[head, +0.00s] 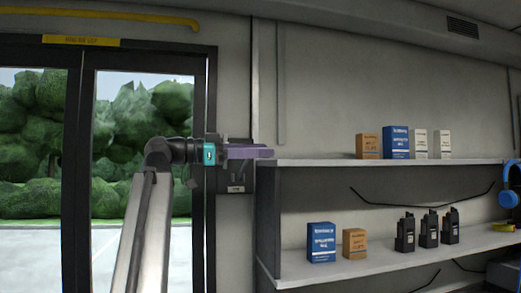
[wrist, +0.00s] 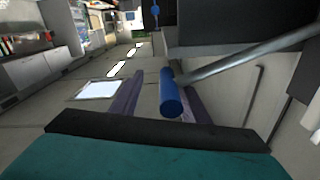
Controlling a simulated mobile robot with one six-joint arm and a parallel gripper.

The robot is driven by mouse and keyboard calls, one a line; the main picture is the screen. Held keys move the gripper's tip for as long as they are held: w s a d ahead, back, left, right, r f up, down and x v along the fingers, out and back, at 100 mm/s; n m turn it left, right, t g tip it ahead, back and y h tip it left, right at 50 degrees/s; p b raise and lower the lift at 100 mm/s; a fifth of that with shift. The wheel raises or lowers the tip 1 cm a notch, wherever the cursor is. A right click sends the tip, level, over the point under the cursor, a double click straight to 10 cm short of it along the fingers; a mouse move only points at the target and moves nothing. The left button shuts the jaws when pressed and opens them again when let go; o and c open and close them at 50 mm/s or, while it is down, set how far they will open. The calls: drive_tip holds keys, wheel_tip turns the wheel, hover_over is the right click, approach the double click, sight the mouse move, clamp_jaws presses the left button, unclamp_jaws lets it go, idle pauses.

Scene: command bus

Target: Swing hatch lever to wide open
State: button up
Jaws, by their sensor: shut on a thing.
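The hatch lever shows in the wrist view as a grey rod (wrist: 245,58) with a blue grip (wrist: 171,97) at its end. The rod runs from the grip up to the right. My gripper (wrist: 163,92) has its two purple fingers on either side of the blue grip and is shut on it. In the head view my gripper (head: 262,152) reaches toward the wall beside the door, at the left end of the upper shelf. The lever cannot be made out there; my gripper and wrist cover that area.
A glass door (head: 145,150) is to the left of my gripper. The upper shelf (head: 320,162) and lower shelf (head: 300,271) to the right hold boxes and black radios (head: 428,229). A small labelled plate (head: 236,189) sits on the wall below my gripper.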

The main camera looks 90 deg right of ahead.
drive_tip(key=shift+w+d+f, duration=0.1)
drive_tip(key=shift+d+f, duration=0.15)
drive_tip(key=shift+f, duration=0.6)
drive_tip(key=shift+w, duration=0.15)
drive_tip(key=shift+w+f+t, duration=0.1)
drive_tip(key=shift+w+t, duration=0.2)
drive_tip(key=shift+w, duration=0.55)
drive_tip(key=w+a+r+b, duration=0.1)
drive_tip(key=w+a+b, duration=0.1)
drive_tip(key=w, duration=0.9)
drive_tip(key=shift+w+a+r, duration=0.25)
drive_tip(key=shift+a, duration=0.2)
